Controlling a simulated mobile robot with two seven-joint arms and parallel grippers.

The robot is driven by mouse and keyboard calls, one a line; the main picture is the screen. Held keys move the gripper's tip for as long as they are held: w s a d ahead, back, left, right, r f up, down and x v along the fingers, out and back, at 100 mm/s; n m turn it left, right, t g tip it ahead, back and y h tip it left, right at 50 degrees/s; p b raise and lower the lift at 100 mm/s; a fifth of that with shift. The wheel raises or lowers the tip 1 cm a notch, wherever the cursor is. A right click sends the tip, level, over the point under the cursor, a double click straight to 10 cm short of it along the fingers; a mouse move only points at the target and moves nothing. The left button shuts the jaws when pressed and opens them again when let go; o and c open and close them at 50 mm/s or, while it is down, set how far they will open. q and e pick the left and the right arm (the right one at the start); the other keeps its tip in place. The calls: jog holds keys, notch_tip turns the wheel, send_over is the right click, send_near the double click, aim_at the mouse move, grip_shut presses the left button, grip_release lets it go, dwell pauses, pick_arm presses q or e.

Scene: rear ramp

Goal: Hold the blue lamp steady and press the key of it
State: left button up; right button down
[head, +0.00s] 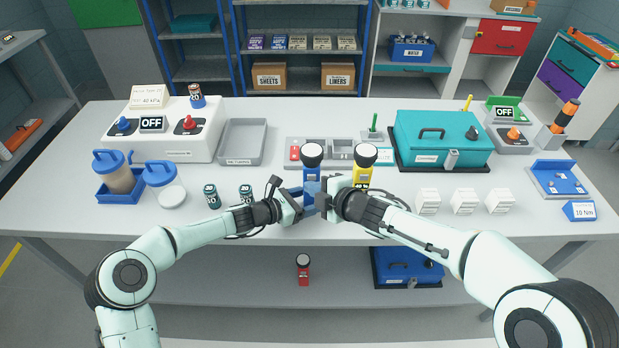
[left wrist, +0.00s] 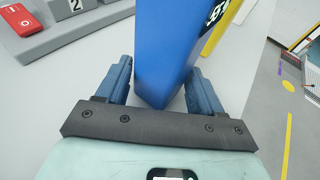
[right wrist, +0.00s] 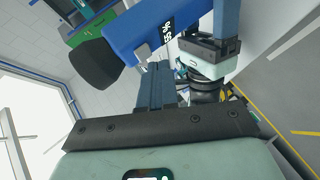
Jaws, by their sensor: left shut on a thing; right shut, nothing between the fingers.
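The blue lamp (head: 312,174) stands upright near the middle of the table, its round head with white face and dark rim on top. My left gripper (head: 308,193) is shut on its lower body. In the left wrist view the blue lamp (left wrist: 165,50) sits between the two fingers. My right gripper (head: 324,196) is shut and empty, close to the lamp's right side. In the right wrist view its closed fingers (right wrist: 155,86) end beside a small metal key (right wrist: 143,52) on the blue lamp (right wrist: 165,25). I cannot tell whether they touch it.
A yellow lamp (head: 363,172) stands just right of the blue one. Two small cans (head: 212,196) are left of my left gripper, and white blocks (head: 428,202) are to the right. A red lamp (head: 303,272) stands on the lower shelf.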

jog(key=shift+w, duration=0.55)
dwell(0.4)
jog(key=shift+s, duration=0.65)
jog(key=s, duration=0.6)
dwell(0.4)
pick_arm(q)
jog(key=o, duration=0.9)
